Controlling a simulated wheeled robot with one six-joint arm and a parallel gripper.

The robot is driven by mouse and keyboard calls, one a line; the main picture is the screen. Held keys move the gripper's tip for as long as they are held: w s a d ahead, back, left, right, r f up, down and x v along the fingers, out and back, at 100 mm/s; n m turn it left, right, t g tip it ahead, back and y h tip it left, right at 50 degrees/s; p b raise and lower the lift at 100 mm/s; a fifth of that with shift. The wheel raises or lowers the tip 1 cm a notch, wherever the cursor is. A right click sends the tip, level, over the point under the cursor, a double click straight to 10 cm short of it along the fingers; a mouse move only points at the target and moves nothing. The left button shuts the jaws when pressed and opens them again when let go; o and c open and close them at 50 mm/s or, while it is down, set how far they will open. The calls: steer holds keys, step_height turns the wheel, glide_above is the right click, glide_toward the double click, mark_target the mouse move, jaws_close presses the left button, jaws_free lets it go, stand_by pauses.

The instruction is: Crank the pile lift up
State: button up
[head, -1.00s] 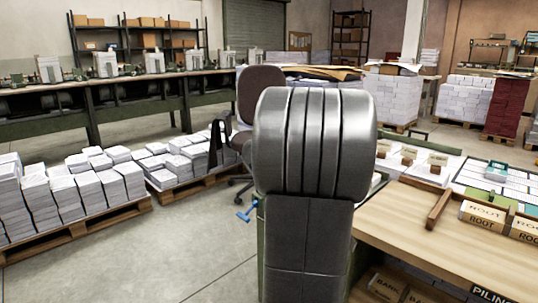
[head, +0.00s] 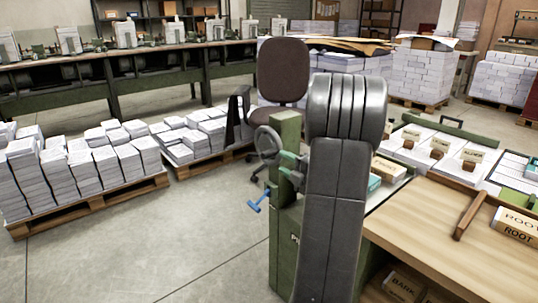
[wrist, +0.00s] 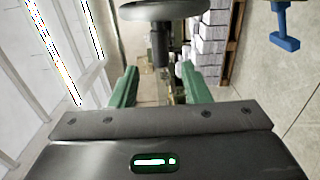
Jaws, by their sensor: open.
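The pile lift is a green post and cabinet (head: 283,240), partly hidden behind my arm in the head view. A grey handwheel (head: 268,143) sits on the upper left side of its post. A blue T-shaped handle (head: 259,201) sticks out lower on the left side and shows at the top right of the wrist view (wrist: 284,30). My gripper (wrist: 157,87) is open, its green fingers apart with nothing held. In the head view the gripper (head: 289,166) is close beside the handwheel.
Pallets of stacked paper (head: 90,165) stand on the left. A dark office chair (head: 282,72) stands behind the lift. A wooden table (head: 450,225) with labelled boxes is on the right. Bare floor (head: 190,235) is free in front on the left.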

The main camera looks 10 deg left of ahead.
mark_target(271, 155)
steer(key=x, duration=0.9)
jaws_close()
